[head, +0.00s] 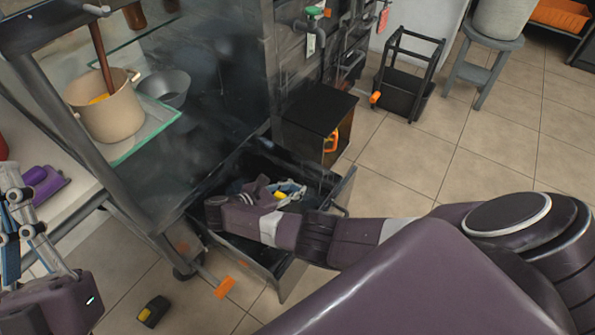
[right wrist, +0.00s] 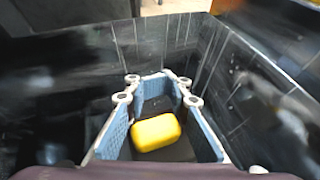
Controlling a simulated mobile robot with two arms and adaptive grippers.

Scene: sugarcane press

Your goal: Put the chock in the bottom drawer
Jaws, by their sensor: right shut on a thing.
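The bottom drawer (head: 277,273) is pulled out from under the dark cabinet. My right arm reaches over it, and my right gripper (head: 285,192) is down inside the drawer. In the right wrist view, the right gripper (right wrist: 157,88) is shut on the yellow and black chock (right wrist: 157,132), between its blue-grey fingers, with the dark drawer walls around it. In the head view only a bit of the chock's yellow (head: 280,196) shows. A similar black and yellow chock (head: 152,311) lies on the floor, left of the drawer. My left gripper (head: 22,225) is at the left edge, its opening unclear.
A beige pot (head: 106,112) and a metal bowl (head: 166,86) stand on a glass shelf at left. A black box (head: 318,115) is behind the drawer. A black cart (head: 407,82) and a stool (head: 482,68) stand farther back. Tiled floor is free at right.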

